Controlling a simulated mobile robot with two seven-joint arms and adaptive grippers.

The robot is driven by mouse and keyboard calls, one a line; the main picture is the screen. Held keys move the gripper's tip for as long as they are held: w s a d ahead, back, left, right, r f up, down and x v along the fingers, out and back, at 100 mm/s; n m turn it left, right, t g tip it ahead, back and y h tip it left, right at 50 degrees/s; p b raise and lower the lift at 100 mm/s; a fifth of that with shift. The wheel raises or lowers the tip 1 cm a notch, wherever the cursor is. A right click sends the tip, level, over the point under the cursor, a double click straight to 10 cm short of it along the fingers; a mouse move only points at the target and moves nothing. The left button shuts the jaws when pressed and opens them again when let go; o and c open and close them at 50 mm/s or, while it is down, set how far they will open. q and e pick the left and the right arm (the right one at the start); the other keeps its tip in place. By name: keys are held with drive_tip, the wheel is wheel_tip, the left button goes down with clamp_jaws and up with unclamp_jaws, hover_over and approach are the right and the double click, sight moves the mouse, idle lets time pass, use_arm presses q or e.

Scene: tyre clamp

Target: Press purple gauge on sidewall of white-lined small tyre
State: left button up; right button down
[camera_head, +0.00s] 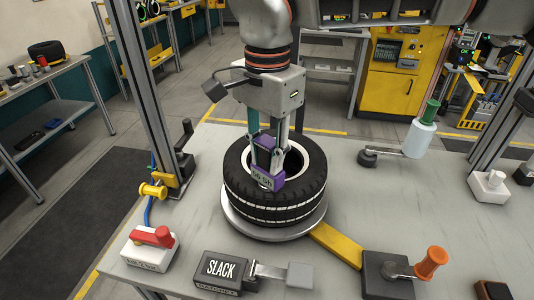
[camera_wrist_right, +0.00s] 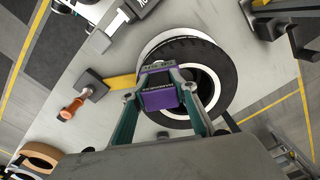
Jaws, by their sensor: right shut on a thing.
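The white-lined small tyre (camera_head: 290,207) lies flat on a round grey plate (camera_head: 262,232) on the table, with white lines around its tread. It also shows in the right wrist view (camera_wrist_right: 222,68). The purple gauge (camera_head: 266,178) is between the fingers of my right gripper (camera_head: 268,155), which is shut on it. The gauge is over the near left part of the tyre's upper sidewall, with its display facing the front. In the right wrist view the gauge (camera_wrist_right: 160,95) overlaps the sidewall. I cannot tell whether it touches the rubber. My left gripper is not in view.
A SLACK box (camera_head: 221,270) with a lever and a red-handled switch (camera_head: 150,245) stand at the front left. A yellow bar (camera_head: 337,244) runs to an orange-knobbed block (camera_head: 390,275). Posts flank the table.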

sight(267, 140)
drive_tip(key=shift+r+p, duration=0.8)
drive_tip(key=shift+p, duration=0.25)
wheel_tip(267, 140, up, 3)
drive_tip(key=p, duration=0.3)
drive_tip(key=shift+r, duration=1.15)
